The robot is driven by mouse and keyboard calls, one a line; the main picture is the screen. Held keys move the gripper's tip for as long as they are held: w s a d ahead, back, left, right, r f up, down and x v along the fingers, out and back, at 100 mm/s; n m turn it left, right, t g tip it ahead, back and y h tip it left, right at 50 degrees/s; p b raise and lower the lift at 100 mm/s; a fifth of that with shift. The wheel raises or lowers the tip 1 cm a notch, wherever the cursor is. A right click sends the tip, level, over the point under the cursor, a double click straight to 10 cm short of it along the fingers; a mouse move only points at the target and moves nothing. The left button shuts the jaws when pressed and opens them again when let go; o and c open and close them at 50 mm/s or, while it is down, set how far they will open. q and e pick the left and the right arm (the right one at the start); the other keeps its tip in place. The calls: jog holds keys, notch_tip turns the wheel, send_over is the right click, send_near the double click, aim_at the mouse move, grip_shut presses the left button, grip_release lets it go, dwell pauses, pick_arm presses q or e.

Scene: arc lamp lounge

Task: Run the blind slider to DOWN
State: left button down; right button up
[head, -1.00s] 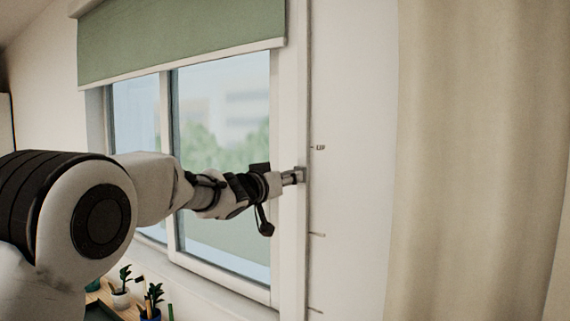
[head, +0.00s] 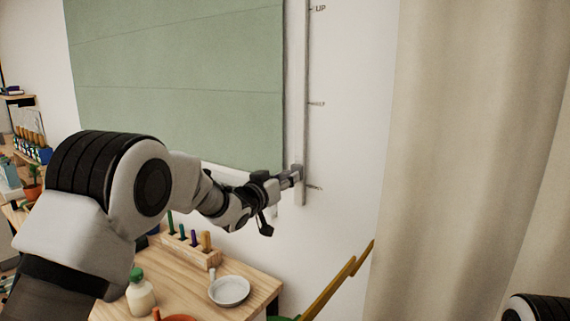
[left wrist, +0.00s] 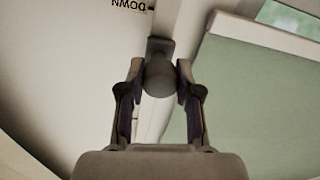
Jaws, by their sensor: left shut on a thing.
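The blind slider is a small grey block with a round knob (left wrist: 159,75) on a vertical rail (head: 307,90) right of the window. My left gripper (head: 295,176) is shut on the knob, a finger on each side in the left wrist view. The slider is low on the rail, slightly above the lowest tick. The DOWN label (left wrist: 128,4) appears upside down just past the slider block in that view. The UP label (head: 320,9) is at the rail's top. The green blind (head: 180,80) covers most of the window; a strip of glass shows past its bottom bar (left wrist: 262,34).
A wooden table (head: 185,282) below holds a peg block (head: 191,248), a white bowl (head: 229,291) and a green-capped bottle (head: 140,295). A beige curtain (head: 460,150) hangs at the right. Part of my right arm shows bottom right.

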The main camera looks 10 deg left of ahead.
pick_arm(q)
notch_tip(320, 180, down, 5)
jog(key=shift+b, duration=0.85)
jog(key=c, duration=0.8)
grip_release()
jog(key=shift+f, duration=0.1)
jog(key=shift+o, duration=0.2)
jog(key=shift+w+d, duration=0.1)
jog(key=shift+w, duration=0.05)
jog(key=v, duration=1.2)
